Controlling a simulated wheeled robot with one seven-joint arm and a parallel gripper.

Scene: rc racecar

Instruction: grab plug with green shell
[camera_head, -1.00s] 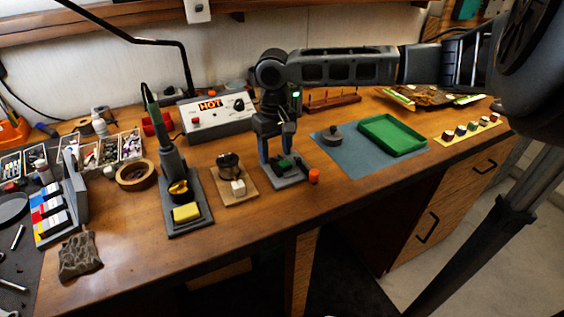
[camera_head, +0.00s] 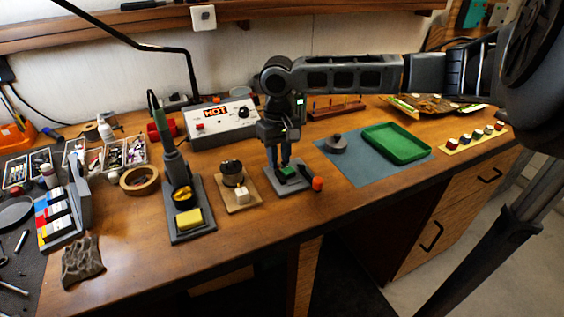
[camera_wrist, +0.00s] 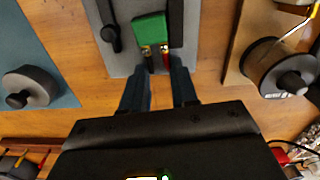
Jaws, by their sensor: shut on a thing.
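The plug with the green shell (camera_head: 287,171) is at the grey stand (camera_head: 301,187) near the middle of the bench. In the wrist view the green shell (camera_wrist: 150,28) lies on the grey stand, with red and dark leads with brass-coloured ends at its near side. My gripper (camera_head: 279,164) points down at the plug from above. In the wrist view its two blue fingers (camera_wrist: 160,68) are close together around the lead end of the plug. The gripper is shut on the plug. The exact contact is partly hidden.
A wooden block with a spool (camera_head: 233,175) and the soldering iron stand (camera_head: 190,224) are to the left. A blue mat (camera_head: 355,167) with a green tray (camera_head: 397,144) is to the right.

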